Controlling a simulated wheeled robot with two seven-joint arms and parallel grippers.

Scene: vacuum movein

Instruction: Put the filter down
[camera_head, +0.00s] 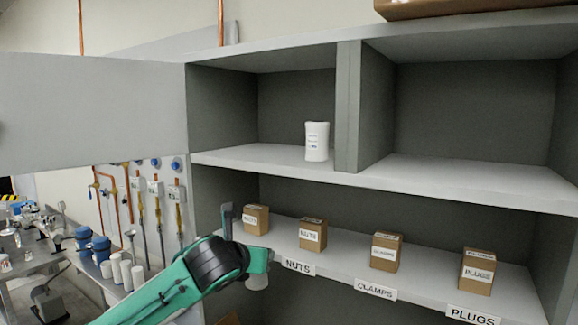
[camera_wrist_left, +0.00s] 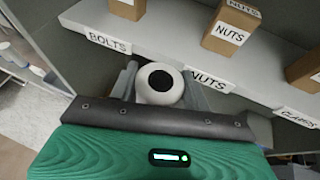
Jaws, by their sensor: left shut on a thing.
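The filter (camera_wrist_left: 160,84) is a white, round thing with a black circle at its centre, seen end-on in the left wrist view. My left gripper (camera_wrist_left: 163,90) is shut on it, with a grey finger on each side. In the head view my left gripper (camera_head: 247,243) is in front of the lower shelf, near its left end. A pale rounded part beside it may be the filter; most of it is hidden. A similar white canister with a label (camera_head: 317,141) stands upright on the upper shelf, left of the divider. My right gripper is not in view.
The lower shelf (camera_head: 340,268) carries several labelled cardboard boxes, including nuts (camera_head: 312,234), clamps (camera_head: 386,253) and plugs (camera_head: 477,272). The upper right compartment (camera_head: 470,178) is empty. An open cabinet door (camera_head: 95,110) is at left. White cylinders (camera_head: 116,270) stand on a metal bench at lower left.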

